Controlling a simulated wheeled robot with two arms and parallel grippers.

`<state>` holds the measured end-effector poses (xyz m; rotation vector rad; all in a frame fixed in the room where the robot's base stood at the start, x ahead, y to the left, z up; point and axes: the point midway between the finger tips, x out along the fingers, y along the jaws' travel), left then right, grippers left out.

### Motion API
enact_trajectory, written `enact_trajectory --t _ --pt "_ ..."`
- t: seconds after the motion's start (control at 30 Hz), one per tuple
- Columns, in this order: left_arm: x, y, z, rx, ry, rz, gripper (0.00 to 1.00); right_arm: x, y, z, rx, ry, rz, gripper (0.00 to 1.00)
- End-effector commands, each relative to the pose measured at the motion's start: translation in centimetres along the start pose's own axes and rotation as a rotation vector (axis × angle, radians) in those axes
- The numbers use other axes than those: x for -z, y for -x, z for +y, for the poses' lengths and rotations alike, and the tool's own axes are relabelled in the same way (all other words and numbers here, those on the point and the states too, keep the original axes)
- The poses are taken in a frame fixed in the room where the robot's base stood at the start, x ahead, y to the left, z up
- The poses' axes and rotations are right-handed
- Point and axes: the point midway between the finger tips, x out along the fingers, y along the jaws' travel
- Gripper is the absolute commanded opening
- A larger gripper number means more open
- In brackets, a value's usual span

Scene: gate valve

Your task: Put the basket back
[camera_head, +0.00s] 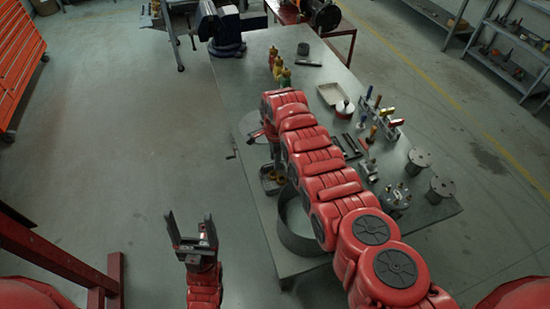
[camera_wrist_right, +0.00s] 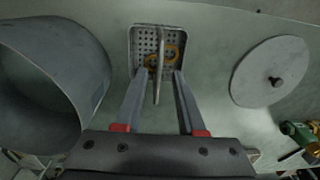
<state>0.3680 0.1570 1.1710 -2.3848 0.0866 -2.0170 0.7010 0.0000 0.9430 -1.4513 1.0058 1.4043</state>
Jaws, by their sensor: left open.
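The basket (camera_wrist_right: 135,40) is a small grey perforated tray with an upright handle (camera_wrist_right: 157,65). Brass-coloured ring parts (camera_wrist_right: 172,52) lie in it. In the head view the basket (camera_head: 268,184) sits on the table beside the pot, partly hidden by my right arm. My right gripper (camera_wrist_right: 159,78) is open above the basket, with the handle showing between its two separated fingers; I cannot tell whether either touches it. My left gripper (camera_head: 191,218) is open and empty, over the floor left of the table.
A large round metal pot (camera_head: 297,235) stands near the table's front edge; it fills the left of the wrist view (camera_wrist_right: 45,85). A round knobbed lid (camera_wrist_right: 262,78) lies opposite. Bottles (camera_head: 284,76), a tray (camera_head: 330,93) and tools occupy the table's far and right parts.

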Motion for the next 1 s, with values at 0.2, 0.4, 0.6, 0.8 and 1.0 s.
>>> enact_trajectory --t 0.2,0.4,0.6,0.8,1.0 --pt "0.0 0.0 0.0 0.000 0.000 0.000 0.75 0.0 0.0 0.0 0.000 0.000 0.000 0.39" --pt "0.0 0.1 0.0 0.000 0.000 0.000 0.75 0.0 0.5 -0.1 0.000 0.000 0.000 0.39" --pt "-0.2 1.0 0.1 0.000 0.000 0.000 0.75 0.0 2.4 -0.3 0.007 0.000 0.000 0.39" --pt "-0.5 2.8 0.1 0.000 0.000 0.000 0.75 0.0 6.6 -0.2 0.009 0.000 0.000 0.39" --pt "-0.2 1.2 0.1 0.000 0.000 0.000 0.75 0.1 11.4 0.0 0.000 -0.001 0.000 0.39"
